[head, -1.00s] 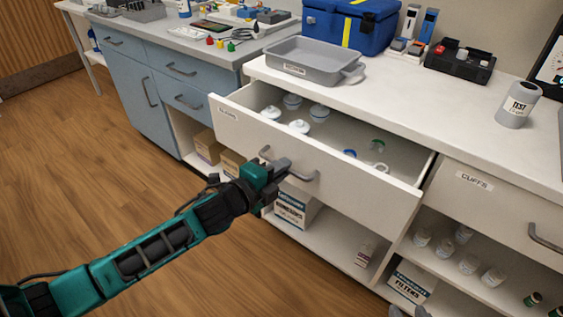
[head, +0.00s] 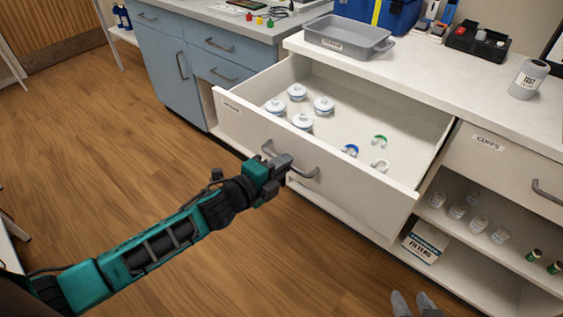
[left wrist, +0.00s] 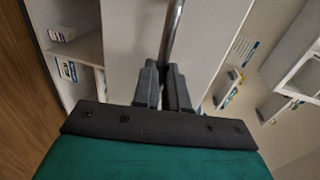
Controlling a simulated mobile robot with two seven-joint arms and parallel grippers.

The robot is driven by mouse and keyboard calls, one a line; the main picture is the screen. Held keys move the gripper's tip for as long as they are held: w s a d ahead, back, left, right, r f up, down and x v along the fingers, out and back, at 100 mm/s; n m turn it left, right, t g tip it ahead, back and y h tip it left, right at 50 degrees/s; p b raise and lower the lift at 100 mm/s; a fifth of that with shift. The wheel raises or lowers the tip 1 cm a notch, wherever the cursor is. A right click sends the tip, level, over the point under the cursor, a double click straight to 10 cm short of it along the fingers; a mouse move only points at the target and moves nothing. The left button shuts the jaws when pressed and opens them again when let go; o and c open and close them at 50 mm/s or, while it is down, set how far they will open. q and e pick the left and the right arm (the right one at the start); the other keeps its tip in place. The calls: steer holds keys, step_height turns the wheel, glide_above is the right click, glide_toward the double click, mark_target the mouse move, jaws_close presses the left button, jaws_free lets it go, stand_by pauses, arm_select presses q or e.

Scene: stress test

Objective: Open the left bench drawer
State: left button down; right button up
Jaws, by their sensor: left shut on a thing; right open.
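The left bench drawer (head: 330,160) is a white drawer, pulled well out of the white bench in the head view. Its grey bar handle (head: 305,171) is on the front panel. My left gripper (head: 281,165) is shut on this handle near its left end. In the left wrist view, the fingers (left wrist: 163,88) close around the handle bar (left wrist: 174,35). Inside the drawer are several white lidded jars (head: 302,122), and a blue, a green and a white ring-like item (head: 380,165). My right gripper (head: 414,304) shows only as two parted grey fingertips at the bottom edge.
The "CUFFS" drawer (head: 490,160) to the right is shut, above an open shelf with bottles and a "FILTERS" box (head: 425,241). A grey tray (head: 348,40) and a grey bottle (head: 528,79) stand on the bench top. Blue cabinets (head: 170,75) are at left. The wooden floor in front is clear.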

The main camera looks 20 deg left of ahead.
arm_select(q)
steer(key=shift+s+a, duration=0.15)
steer(key=shift+s, duration=0.15)
arm_select(e)
steer(key=shift+s, duration=0.4)
steer(key=shift+w, duration=0.1)
arm_select(q)
steer(key=c, duration=1.2)
jaws_free()
arm_select(e)
steer(key=shift+w+r, duration=0.3)
arm_select(q)
steer(key=shift+p+v, duration=0.65)
steer(key=shift+v, duration=5.8)
arm_select(e)
steer(key=shift+s+d, duration=0.3)
steer(key=shift+s, duration=0.1)
steer(key=shift+w+r, duration=0.15)
steer(key=shift+r, duration=0.05)
